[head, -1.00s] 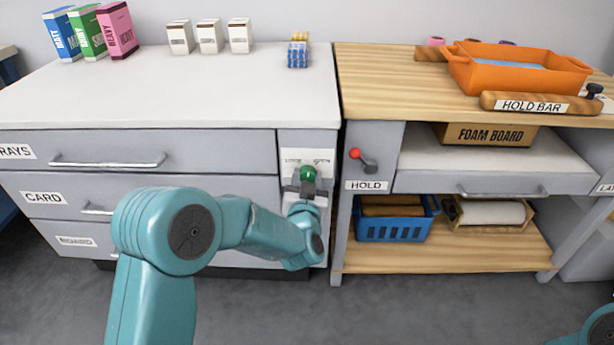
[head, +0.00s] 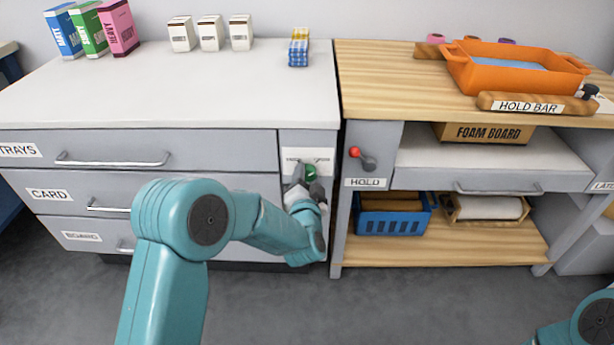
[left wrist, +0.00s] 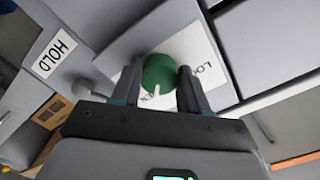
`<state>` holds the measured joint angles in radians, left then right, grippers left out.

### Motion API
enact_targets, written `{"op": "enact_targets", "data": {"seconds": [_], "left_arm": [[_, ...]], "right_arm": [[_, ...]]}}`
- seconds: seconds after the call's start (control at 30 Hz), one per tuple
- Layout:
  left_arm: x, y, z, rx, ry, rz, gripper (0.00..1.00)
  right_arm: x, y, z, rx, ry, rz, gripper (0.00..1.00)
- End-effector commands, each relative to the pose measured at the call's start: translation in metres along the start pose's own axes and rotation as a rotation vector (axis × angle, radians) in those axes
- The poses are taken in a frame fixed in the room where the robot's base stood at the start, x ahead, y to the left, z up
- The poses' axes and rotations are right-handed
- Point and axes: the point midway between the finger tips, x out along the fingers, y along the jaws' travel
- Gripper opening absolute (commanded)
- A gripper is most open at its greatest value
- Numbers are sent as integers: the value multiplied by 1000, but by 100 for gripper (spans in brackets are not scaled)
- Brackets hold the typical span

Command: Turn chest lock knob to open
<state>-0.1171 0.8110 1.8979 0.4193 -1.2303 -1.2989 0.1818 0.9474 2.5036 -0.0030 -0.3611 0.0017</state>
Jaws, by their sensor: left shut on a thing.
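The green lock knob (head: 310,172) sits on a white plate (head: 294,155) on the narrow grey panel at the chest's right end. In the left wrist view the knob (left wrist: 160,72) lies between the two dark fingers of my left gripper (left wrist: 160,85), which is shut on it. The knob's white pointer mark faces down in that tilted view, near a mostly hidden word. Part of "LOCK" shows on the plate's right. In the head view my left gripper (head: 308,182) is tilted and partly covers the knob. My right gripper is out of view.
The chest's drawers (head: 110,160) are closed. A wooden bench (head: 400,60) stands right of the chest, with a red-tipped HOLD lever (head: 363,158) close to the knob. An orange tray (head: 515,70) and a HOLD BAR (head: 535,104) are on the bench. Several boxes stand on the chest.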

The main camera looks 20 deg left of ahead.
Motion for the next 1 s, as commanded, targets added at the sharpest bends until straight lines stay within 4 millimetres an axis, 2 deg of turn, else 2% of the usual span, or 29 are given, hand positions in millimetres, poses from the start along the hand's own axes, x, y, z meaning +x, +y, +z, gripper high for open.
{"op": "enact_targets", "data": {"seconds": [0.47,0.5,0.53,0.57,0.87,1.0], "left_arm": [[0,0,0,12,1,0,14],[0,0,0,12,1,0,57],[0,0,0,12,1,0,67],[0,0,0,12,1,0,69],[-2,0,0,11,0,1,69],[-18,0,-2,12,0,3,69]], "right_arm": [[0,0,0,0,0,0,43],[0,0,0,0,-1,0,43],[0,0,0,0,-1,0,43],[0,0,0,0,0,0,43],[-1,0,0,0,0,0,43],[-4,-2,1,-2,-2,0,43]]}}
